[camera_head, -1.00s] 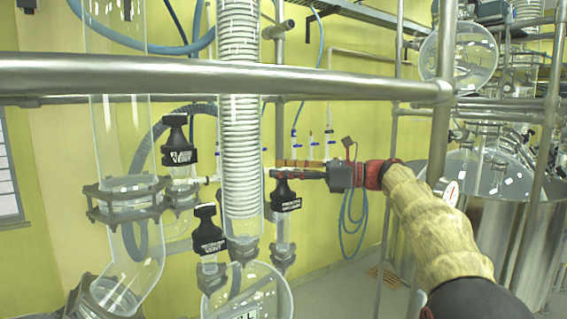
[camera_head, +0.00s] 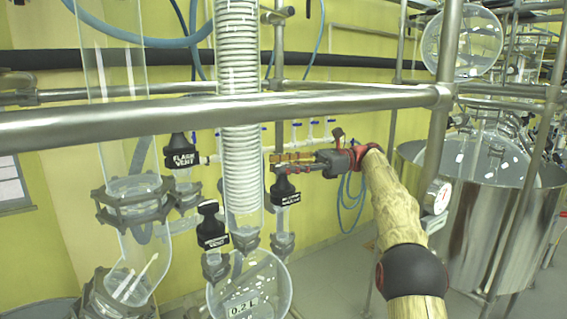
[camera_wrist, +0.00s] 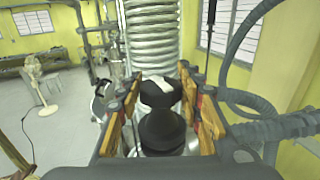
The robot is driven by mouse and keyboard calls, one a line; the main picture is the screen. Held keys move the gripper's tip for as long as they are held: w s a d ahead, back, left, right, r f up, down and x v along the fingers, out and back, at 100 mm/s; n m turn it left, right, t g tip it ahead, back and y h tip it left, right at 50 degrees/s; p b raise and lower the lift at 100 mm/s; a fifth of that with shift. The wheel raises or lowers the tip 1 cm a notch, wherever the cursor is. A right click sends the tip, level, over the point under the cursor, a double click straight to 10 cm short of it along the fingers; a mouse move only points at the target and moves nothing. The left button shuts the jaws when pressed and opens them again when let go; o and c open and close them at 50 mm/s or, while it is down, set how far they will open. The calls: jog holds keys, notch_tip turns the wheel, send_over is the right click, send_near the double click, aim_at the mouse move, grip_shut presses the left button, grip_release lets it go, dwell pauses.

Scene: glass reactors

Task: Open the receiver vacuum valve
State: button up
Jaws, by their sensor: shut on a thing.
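The valve at my gripper has a black handle (camera_head: 284,188) with a white-lettered label too small to read. It stands upright on a glass neck, right of the coiled condenser in the head view. My gripper (camera_head: 278,163) comes in from the right, with its orange-padded fingers at the top of this handle. In the wrist view my fingers (camera_wrist: 160,84) stand apart on either side of a black handle (camera_wrist: 158,94), shut on it. A darker round black part (camera_wrist: 161,130) sits nearer, low between the fingers. The exact contact is hidden.
A "FLASH VENT" valve (camera_head: 180,152) and another vent valve (camera_head: 211,225) stand left of my gripper. The coiled condenser (camera_head: 238,110) is close by. A steel rail (camera_head: 340,104) crosses in front, above my arm. A steel vessel (camera_head: 490,220) stands right.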

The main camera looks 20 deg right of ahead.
dwell(0.4)
jog(key=o, duration=0.9)
jog(key=shift+c, duration=0.2)
jog(key=shift+f+m+t+b, duration=0.1)
jog(key=shift+m+t+b, duration=0.2)
jog(key=shift+t+b, duration=0.3)
